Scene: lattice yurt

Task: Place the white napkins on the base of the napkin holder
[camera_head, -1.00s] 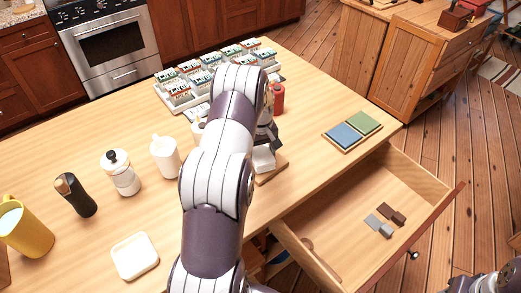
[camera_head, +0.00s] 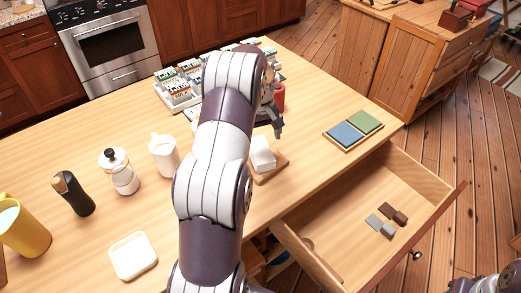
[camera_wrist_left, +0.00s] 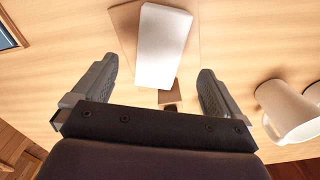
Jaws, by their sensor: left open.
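The white napkins (camera_head: 262,152) form a pale block on the wooden napkin holder base (camera_head: 272,172). In the left wrist view the napkins (camera_wrist_left: 163,42) overlap the base (camera_wrist_left: 127,22), whose edges show beside and below them. A small brown block (camera_wrist_left: 171,98) shows at their near end. My left gripper (camera_head: 276,124) is above and beyond the napkins in the head view. In the left wrist view its fingers (camera_wrist_left: 157,72) are spread apart with nothing gripped, and the napkins lie ahead of the fingertips. My right gripper is not seen; only part of my right arm shows at the bottom right corner.
A white mug (camera_head: 164,156), a white jar (camera_head: 119,172), a dark bottle (camera_head: 75,194) and a yellow mug (camera_head: 22,230) stand left. A white dish (camera_head: 133,256) lies in front. An open drawer (camera_head: 330,232) juts out at right. A red cylinder (camera_head: 279,97) stands behind.

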